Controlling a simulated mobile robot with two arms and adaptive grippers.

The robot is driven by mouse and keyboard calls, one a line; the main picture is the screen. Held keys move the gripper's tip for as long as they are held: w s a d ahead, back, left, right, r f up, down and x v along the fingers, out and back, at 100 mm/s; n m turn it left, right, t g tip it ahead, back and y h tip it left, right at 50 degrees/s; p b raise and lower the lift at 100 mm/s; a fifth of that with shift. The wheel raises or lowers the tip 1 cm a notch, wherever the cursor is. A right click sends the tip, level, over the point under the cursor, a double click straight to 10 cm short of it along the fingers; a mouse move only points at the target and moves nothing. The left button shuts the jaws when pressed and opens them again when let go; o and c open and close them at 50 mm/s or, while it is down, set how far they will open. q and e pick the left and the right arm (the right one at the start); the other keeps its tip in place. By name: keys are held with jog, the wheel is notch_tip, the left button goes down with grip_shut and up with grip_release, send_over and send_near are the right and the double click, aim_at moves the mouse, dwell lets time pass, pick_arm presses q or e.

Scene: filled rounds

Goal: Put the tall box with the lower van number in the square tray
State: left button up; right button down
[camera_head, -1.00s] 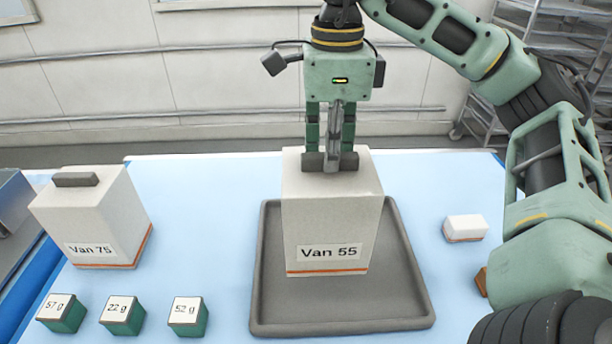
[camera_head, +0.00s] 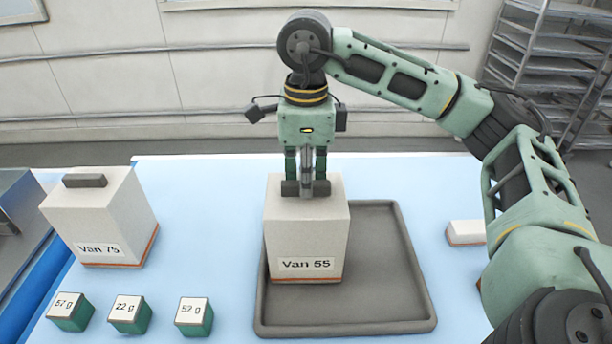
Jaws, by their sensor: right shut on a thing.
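The tall white box labelled Van 55 (camera_head: 306,232) is upright over the left back part of the dark grey square tray (camera_head: 385,325). I cannot tell for sure whether its base touches the tray floor. My left gripper is not in view.
Small green boxes labelled 57 g (camera_head: 71,312), 22 g (camera_head: 130,315) and 52 g (camera_head: 194,317) stand in a row at the front left. A small white box (camera_head: 464,232) lies right of the tray, partly behind my right arm. The tray's right half is bare.

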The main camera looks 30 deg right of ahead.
jog(key=shift+f, duration=0.15)
jog(key=c, duration=1.7)
grip_release()
jog(key=shift+r, duration=0.2)
notch_tip(320, 180, up, 12)
jog(key=shift+r, duration=0.1)
